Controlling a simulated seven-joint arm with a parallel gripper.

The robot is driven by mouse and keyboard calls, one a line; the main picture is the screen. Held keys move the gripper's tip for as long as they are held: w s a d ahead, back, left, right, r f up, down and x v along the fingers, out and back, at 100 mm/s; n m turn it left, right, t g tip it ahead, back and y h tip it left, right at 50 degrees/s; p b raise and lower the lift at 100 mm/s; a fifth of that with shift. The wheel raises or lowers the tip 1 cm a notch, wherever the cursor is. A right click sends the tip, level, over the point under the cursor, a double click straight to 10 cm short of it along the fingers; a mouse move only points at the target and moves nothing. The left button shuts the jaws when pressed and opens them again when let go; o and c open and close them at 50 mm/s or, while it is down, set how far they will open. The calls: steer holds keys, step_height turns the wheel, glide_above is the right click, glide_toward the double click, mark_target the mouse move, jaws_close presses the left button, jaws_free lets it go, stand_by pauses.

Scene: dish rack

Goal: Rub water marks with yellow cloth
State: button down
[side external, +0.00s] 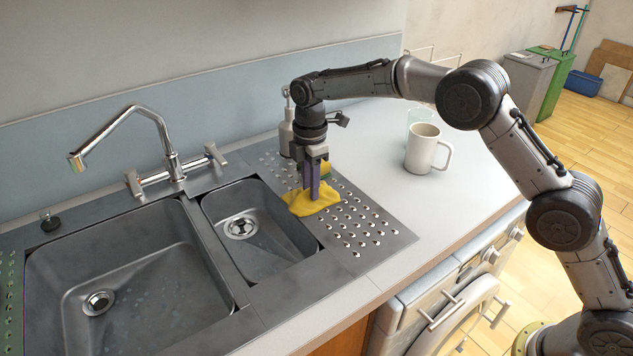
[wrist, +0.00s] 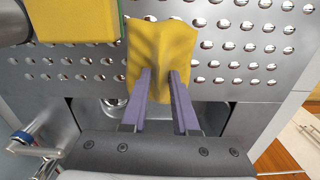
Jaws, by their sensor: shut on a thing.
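The yellow cloth (side external: 298,203) lies bunched on the perforated metal drainboard (side external: 385,238), right of the small basin. My gripper (side external: 312,197) points down and is shut on the cloth, with its purple fingers pinching a fold. In the wrist view the cloth (wrist: 160,42) hangs between and beyond the fingertips (wrist: 163,76). Part of it is hidden behind the fingers. Faint pale spots, perhaps water marks (side external: 150,292), show on the floor of the large basin (side external: 190,300).
A yellow and green sponge (side external: 326,169) sits just behind the cloth; it is also in the wrist view (wrist: 75,20). A grey bottle (side external: 286,132) stands behind my gripper. A white mug (side external: 423,150) is on the counter at right. The tap (side external: 120,128) arches over the large basin.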

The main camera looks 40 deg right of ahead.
steer(key=shift+d+f, duration=0.15)
steer(key=shift+d, duration=1.15)
steer(key=shift+a+f, duration=0.15)
steer(key=shift+a, duration=0.55)
steer(key=shift+a+f, duration=0.1)
steer(key=shift+a, duration=0.6)
steer(key=shift+s+d, duration=0.1)
steer(key=shift+d, duration=1.4)
steer(key=shift+a+r, duration=0.1)
steer(key=shift+a, duration=1.45)
steer(key=shift+d+r, duration=0.15)
steer(key=shift+d, duration=0.6)
steer(key=shift+d+r, duration=0.15)
steer(key=shift+d, duration=0.55)
steer(key=shift+r, duration=0.1)
steer(key=shift+r, duration=3.5)
